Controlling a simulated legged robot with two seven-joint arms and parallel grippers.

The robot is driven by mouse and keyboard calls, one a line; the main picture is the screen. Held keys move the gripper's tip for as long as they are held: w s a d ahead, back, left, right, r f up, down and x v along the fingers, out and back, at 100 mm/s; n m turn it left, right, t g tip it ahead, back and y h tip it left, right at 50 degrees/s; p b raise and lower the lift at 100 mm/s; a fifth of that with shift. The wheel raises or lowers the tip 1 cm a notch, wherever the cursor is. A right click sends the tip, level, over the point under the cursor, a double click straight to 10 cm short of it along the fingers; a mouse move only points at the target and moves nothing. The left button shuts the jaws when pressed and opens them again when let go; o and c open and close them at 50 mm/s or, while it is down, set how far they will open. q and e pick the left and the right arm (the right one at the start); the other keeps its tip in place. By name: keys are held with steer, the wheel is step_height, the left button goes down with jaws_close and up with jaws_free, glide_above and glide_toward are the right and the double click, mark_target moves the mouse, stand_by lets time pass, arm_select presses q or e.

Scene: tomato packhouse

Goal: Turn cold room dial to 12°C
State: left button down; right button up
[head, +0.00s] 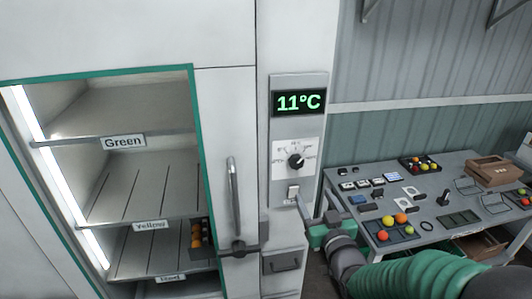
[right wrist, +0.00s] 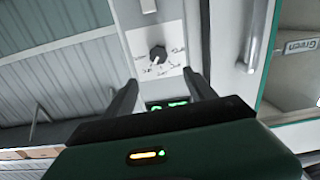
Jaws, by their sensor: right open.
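The dial (head: 295,161) is a black knob on a white plate with temperature marks, on the cold room's front panel. The display (head: 298,102) above it reads 11°C in green. My right gripper (head: 306,212) is open, low in front of the panel and below the dial in the head view. In the right wrist view the dial (right wrist: 157,54) shows beyond and between my two open fingertips (right wrist: 161,80), and nothing is between them. The fingers look clear of the knob. The plate's small marks are too blurred to read. My left gripper is not in view.
A switch (head: 293,194) sits below the dial. The cold room door's vertical handle (head: 234,195) is to its left, beside shelves labelled Green (head: 123,142) and Yellow. A grey worktable (head: 345,181) with tomato trays and controls stands at the right.

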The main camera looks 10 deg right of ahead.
mark_target(297, 164)
steer(key=w+p, duration=0.6)
steer(key=w, duration=1)
steer(key=shift+w+a+f, duration=0.15)
steer(key=shift+w+a, duration=0.05)
steer(key=shift+w, duration=0.25)
steer(key=shift+d, duration=0.2)
steer(key=c, duration=1.3)
steer(key=m+b, duration=0.1)
steer(key=b, duration=0.2)
steer(key=shift+f+b, duration=0.3)
steer(key=shift+b, duration=0.05)
steer(key=shift+c, duration=0.3)
steer(key=shift+r+m, duration=0.15)
steer(key=shift+m, duration=0.15)
steer(key=shift+r, duration=0.2)
